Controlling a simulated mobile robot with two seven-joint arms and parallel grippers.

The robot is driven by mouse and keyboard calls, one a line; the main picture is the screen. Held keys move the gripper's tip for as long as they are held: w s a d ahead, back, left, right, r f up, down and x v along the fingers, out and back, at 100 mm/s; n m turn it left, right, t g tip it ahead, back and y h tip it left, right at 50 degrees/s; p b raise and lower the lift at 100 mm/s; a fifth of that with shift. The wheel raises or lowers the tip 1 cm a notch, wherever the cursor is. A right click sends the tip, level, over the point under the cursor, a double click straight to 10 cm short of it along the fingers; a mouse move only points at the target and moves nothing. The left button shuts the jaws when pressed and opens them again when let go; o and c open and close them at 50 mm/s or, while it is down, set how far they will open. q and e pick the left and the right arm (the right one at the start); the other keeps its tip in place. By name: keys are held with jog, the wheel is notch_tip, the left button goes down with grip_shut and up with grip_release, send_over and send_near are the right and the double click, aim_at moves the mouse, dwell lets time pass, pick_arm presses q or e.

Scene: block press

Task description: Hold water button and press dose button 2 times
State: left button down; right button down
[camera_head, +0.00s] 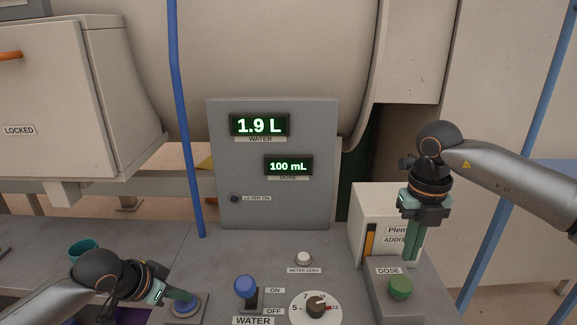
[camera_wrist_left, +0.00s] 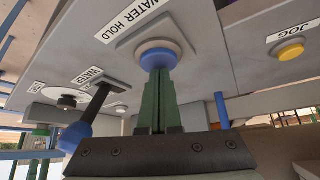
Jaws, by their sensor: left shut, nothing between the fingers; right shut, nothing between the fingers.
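The blue water hold button (camera_head: 187,308) sits on a grey plate at the front left of the console; it also shows in the left wrist view (camera_wrist_left: 160,54) beside its WATER HOLD label. My left gripper (camera_head: 190,298) is shut, its green fingertips against the button. The green dose button (camera_head: 400,287) stands on a raised grey box at right, under a DOSE label. My right gripper (camera_head: 411,257) is shut and empty, pointing down a little above and behind that button, apparently apart from it. The water display (camera_head: 259,125) reads 1.9 L. The dose display (camera_head: 288,166) reads 100 mL.
A blue-knobbed water lever (camera_head: 246,287) stands between the buttons, beside ON and OFF labels. A numbered dial (camera_head: 316,307) and a white meter zero button (camera_head: 304,258) are right of it. A white box (camera_head: 371,215) stands behind the dose box. A yellow jog button (camera_wrist_left: 290,52) shows in the wrist view.

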pick_arm(q)
jog(key=shift+r, duration=2.6)
jog(key=shift+s, duration=0.1)
